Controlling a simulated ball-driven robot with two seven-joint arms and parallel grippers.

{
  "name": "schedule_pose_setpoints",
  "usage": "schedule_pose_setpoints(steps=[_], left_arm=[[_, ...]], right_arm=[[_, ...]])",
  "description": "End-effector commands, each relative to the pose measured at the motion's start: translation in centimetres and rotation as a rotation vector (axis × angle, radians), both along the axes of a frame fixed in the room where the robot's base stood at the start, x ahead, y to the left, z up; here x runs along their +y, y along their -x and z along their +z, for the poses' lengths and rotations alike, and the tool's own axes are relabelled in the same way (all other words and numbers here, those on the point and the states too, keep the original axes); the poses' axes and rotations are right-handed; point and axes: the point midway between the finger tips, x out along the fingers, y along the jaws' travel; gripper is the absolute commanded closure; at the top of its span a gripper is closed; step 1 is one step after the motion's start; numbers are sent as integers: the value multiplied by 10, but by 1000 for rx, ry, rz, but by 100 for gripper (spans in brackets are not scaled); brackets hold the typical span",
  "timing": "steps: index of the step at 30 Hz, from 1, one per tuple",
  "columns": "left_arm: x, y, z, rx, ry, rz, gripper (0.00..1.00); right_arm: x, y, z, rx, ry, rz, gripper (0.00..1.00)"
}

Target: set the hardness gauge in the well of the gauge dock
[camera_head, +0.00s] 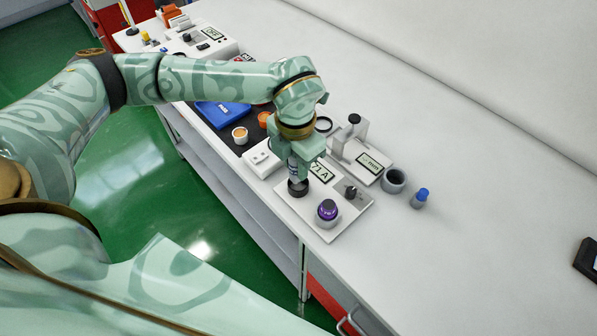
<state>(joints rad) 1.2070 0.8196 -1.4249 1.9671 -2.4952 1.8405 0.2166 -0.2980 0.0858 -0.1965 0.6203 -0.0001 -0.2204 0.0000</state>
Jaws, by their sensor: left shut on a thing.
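My left gripper (297,152) points down over the white plate (354,209) near the table's front edge. It is shut on a slim grey upright piece (293,168), which looks like the hardness gauge. The gripper hides its upper part. A black round piece (297,188) sits directly below it at the plate's left side; I cannot tell whether this is the gauge's foot or the rim of the dock's well. A display reading "71 A" (321,171) is partly covered by the gripper. My right gripper is out of view.
On the plate stand a purple-topped round piece (327,210) and a small black clamp-like piece (351,191). Behind are a white gauge stand (369,164), a grey ring (394,181) and a blue-capped bottle (421,197). A cup (240,135) stands left. The table's right is mostly clear.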

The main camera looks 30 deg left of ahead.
Motion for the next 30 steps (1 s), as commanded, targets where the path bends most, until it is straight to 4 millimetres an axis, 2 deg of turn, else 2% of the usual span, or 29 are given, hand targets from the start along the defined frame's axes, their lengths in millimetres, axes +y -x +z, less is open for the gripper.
schedule_pose_setpoints(steps=[4, 9, 20, 21, 23, 30], left_arm=[[-2, -8, -11, 0, 1, 0, 99], [-1, -6, -38, 2, 0, 0, 99], [-1, -6, -41, -1, 0, 0, 99], [-1, -6, -41, -1, -1, 0, 64], [-1, -6, -41, -1, -1, 0, 50], [-1, -6, -40, -1, -1, 0, 50]], right_arm=[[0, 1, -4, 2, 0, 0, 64], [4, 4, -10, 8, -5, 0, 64], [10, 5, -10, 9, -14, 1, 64], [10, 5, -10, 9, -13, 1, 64], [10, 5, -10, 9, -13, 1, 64], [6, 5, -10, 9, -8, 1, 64]])
